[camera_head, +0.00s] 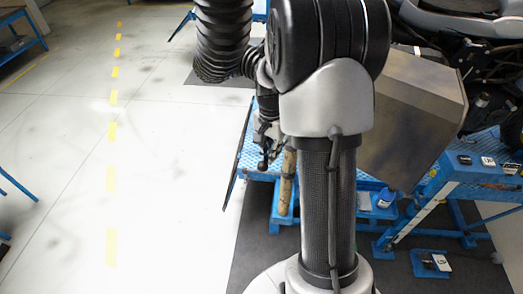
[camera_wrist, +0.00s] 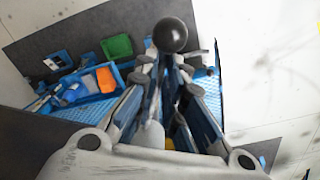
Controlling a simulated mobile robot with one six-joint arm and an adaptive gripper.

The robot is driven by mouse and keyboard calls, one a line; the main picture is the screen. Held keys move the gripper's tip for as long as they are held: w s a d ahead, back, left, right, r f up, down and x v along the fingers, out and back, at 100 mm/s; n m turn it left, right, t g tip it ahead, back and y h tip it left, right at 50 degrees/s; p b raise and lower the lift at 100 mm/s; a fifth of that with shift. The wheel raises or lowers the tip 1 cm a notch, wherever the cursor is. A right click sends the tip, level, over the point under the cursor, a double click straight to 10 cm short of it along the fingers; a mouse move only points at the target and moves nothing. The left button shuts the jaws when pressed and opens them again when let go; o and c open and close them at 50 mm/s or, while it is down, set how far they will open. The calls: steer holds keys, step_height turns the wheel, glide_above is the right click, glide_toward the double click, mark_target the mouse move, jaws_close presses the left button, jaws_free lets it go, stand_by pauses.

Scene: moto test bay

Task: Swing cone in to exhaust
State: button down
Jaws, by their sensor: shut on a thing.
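My gripper (camera_head: 266,140) is partly hidden behind my arm in the head view, above a blue bench top. In the wrist view my gripper (camera_wrist: 165,85) has its fingers close together around a part that ends in a round black ball knob (camera_wrist: 170,35). The knob sticks out past the fingertips. It also shows small and dark in the head view (camera_head: 262,166). A large grey tapered metal body (camera_head: 412,115) stands right of my arm, beside the motorcycle (camera_head: 478,50). I cannot tell whether it is the cone. No exhaust opening can be made out.
A black ribbed hose (camera_head: 222,40) hangs at the top. A thin dark panel (camera_head: 238,155) stands left of my gripper. Blue bins, one with an orange item (camera_wrist: 105,79), and a green box (camera_wrist: 117,47) show in the wrist view. The floor (camera_head: 60,190) at left is clear.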

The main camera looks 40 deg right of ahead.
steer(key=s+d+n+b, duration=0.1)
steer(key=s+d+n, duration=0.8)
steer(key=n, duration=0.3)
steer(key=shift+s+d+f+n, duration=0.15)
steer(key=shift+d+n, duration=0.15)
steer(key=shift+d, duration=0.15)
steer(key=c, duration=1.7)
jaws_free()
steer(key=shift+d, duration=0.15)
steer(key=shift+s, duration=0.1)
